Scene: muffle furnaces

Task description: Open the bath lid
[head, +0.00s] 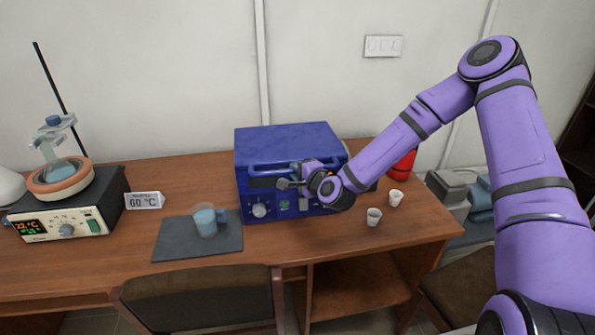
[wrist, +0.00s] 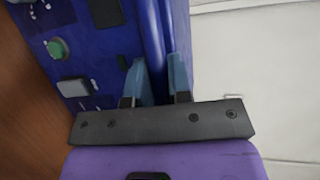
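The bath is a dark blue box (head: 295,205) with knobs and buttons on its front, standing on the wooden table in the head view. Its flat blue lid (head: 285,138) is down. A blue bar handle (head: 268,170) runs across the upper front. My gripper (head: 296,178) is at this handle, reaching in from the right. In the wrist view the handle (wrist: 152,35) runs between the two light-blue fingers of my gripper (wrist: 158,75), which stand apart with the bar filling the gap. The exact finger contact is partly hidden.
A grey mat (head: 180,243) with a beaker (head: 206,221) lies left of the bath. A "60 °C" sign (head: 144,201) and a heater with a flask (head: 60,215) stand farther left. A chair (head: 200,300) stands in front.

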